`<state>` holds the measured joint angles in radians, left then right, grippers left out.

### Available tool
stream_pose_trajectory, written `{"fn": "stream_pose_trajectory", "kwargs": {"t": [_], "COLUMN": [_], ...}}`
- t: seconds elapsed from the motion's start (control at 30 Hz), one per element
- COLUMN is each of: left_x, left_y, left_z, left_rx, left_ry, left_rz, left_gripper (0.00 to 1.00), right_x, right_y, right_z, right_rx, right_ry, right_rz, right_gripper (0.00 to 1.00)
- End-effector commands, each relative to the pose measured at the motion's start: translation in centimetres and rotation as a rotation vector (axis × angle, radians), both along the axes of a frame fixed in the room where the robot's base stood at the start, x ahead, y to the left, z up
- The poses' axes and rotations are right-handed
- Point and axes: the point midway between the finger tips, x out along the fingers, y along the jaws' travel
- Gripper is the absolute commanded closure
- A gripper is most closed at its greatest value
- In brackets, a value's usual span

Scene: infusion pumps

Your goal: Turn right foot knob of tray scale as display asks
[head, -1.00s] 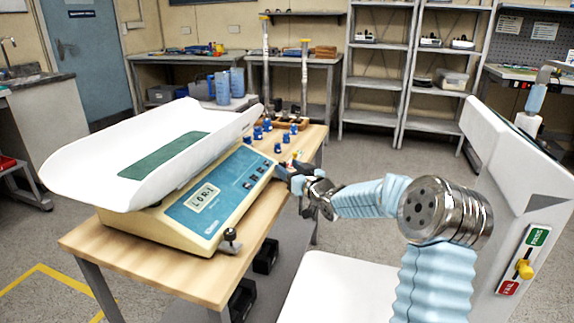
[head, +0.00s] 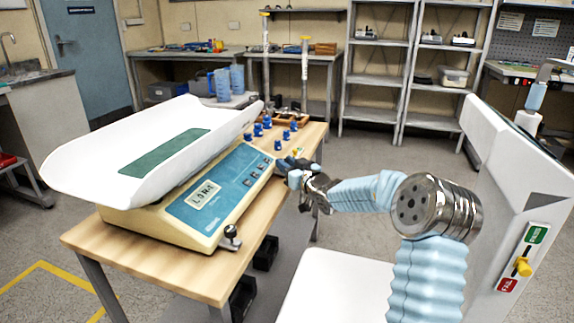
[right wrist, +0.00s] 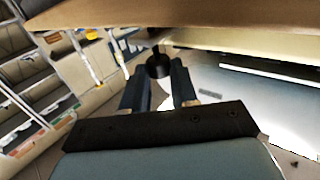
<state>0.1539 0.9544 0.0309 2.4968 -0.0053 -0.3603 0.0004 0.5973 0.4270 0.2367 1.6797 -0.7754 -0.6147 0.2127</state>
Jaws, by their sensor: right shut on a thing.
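The tray scale stands on a wooden table, with a cream and blue body (head: 190,220) and a white tray (head: 90,170) with a green pad. Its display (head: 206,195) seems to read L 0 R and a last character I cannot make out. A near foot knob (head: 231,237) shows at the front corner. My right gripper (head: 288,166) is at the scale's far right corner, hiding the right foot knob in the head view. In the right wrist view, the dark round right foot knob (right wrist: 158,63) sits between the fingertips (right wrist: 158,76), which are shut on it. My left gripper is out of view.
Several blue knobbed pieces (head: 283,138) stand on the table behind the scale. A white panel with a green and red label (head: 522,258) rises at the right. Floor is clear between the table and the shelves (head: 375,85).

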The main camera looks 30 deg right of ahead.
Motion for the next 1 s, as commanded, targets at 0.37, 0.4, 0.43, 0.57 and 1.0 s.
{"fn": "stream_pose_trajectory", "kwargs": {"t": [0.37, 0.4, 0.43, 0.57, 1.0], "left_x": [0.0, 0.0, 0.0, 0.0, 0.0], "left_y": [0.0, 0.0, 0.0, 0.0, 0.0], "left_z": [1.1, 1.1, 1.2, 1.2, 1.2], "left_rx": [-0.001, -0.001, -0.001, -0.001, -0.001], "left_ry": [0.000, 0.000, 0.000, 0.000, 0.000], "left_rz": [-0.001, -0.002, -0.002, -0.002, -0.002], "left_gripper": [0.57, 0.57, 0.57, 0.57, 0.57], "right_x": [0.1, 0.1, 0.1, 0.3, 0.7], "right_y": [-0.6, -0.7, -0.8, -1.0, -1.5], "right_z": [0.1, 0.1, 0.0, 0.0, -0.1], "right_rx": [-0.002, -0.002, -0.002, -0.003, -0.004], "right_ry": [0.001, 0.000, 0.001, 0.000, 0.001], "right_rz": [0.171, 0.204, 0.228, 0.343, 0.667], "right_gripper": [1.00, 1.00, 1.00, 1.00, 1.00]}}
